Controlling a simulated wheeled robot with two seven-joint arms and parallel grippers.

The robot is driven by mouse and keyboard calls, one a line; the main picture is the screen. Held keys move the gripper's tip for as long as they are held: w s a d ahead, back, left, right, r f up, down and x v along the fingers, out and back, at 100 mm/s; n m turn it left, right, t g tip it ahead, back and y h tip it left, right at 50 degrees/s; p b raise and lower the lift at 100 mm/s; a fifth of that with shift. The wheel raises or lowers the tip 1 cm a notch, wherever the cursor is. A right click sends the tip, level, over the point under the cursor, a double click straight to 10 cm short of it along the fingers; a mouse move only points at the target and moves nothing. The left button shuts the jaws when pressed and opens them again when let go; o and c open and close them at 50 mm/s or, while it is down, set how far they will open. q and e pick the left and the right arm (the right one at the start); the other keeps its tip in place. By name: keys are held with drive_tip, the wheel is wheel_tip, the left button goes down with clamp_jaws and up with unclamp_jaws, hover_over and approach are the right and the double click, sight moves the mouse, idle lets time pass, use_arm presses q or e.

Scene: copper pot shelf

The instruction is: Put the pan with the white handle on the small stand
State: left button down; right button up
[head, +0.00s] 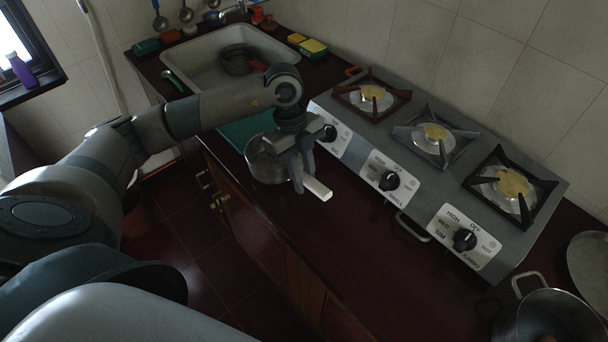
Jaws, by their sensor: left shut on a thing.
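The steel pan with the white handle (318,190) hangs in my left gripper (298,168), over the front edge of the dark red counter. Its round silver bowl (266,165) shows left of the fingers, partly hidden by them, and the handle points to the lower right. My left gripper is shut on the pan, left of the stove. The grey stove has three pan stands: brown (371,97) at the far end, grey (434,135) in the middle, black (510,187) at the near end. The middle knob panel (390,180) reads SMALL, the nearest (464,241) JUMBO. All three stands are empty.
A sink (190,66) with a dark pan (238,60) inside lies at the back left. A green board (243,129) lies behind my gripper. A large pot (548,318) and a round lid (588,265) stand at the lower right. Counter in front of the stove is clear.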

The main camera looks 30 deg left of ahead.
use_arm(q)
drive_tip(key=shift+f, duration=0.25)
drive_tip(key=c, duration=1.6)
unclamp_jaws()
drive_tip(key=shift+o, duration=0.2)
drive_tip(key=b+v, duration=0.4)
drive_tip(key=v, duration=0.8)
